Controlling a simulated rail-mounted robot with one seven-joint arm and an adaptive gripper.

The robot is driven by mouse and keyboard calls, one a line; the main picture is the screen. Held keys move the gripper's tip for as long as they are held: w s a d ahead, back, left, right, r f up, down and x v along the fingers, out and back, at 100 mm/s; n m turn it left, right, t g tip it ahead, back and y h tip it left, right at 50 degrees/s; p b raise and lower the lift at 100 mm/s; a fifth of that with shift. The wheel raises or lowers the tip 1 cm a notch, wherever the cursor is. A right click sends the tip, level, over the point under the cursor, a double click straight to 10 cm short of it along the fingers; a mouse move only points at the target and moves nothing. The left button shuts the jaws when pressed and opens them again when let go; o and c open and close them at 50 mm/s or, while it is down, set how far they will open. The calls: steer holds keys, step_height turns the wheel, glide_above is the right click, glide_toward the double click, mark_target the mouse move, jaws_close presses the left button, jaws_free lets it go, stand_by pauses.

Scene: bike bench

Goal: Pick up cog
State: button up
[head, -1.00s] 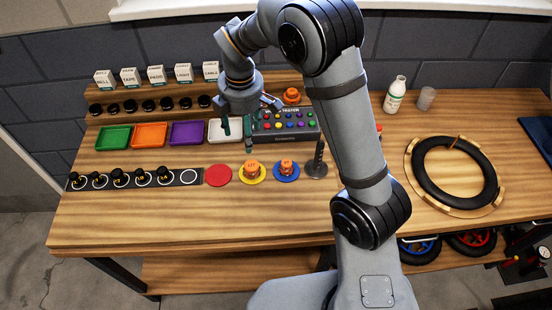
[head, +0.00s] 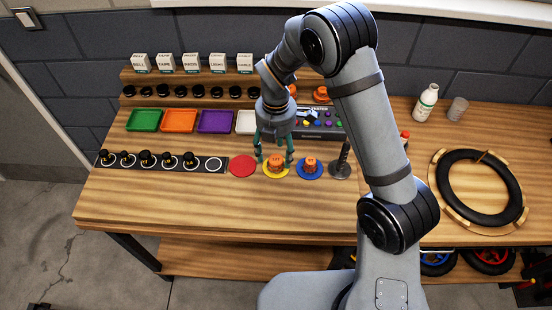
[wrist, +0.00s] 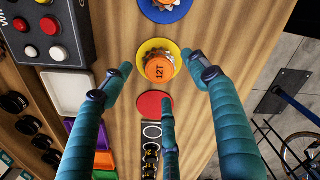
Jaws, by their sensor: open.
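A cog with an orange cap marked 12T (wrist: 159,69) sits on a yellow disc (wrist: 150,45); in the head view this cog (head: 276,165) is near the middle of the bench. A second orange-capped cog (head: 309,164) sits on a blue disc (head: 310,174) to its right. My gripper (head: 274,156) is open and empty, pointing down over the yellow disc. In the wrist view its fingers are spread, with the 12T cog between and just beyond the tips. I cannot tell the exact height left above the cog.
A red disc (head: 242,167) lies bare on the left. A dark upright post (head: 341,160) stands right of the blue disc. Behind are a button console (wrist: 52,30), a white tray (wrist: 66,92) and coloured trays. The bench front is clear.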

mark_target(276, 162)
steer(key=shift+f, duration=1.25)
steer(key=c, duration=0.3)
steer(key=c, duration=1)
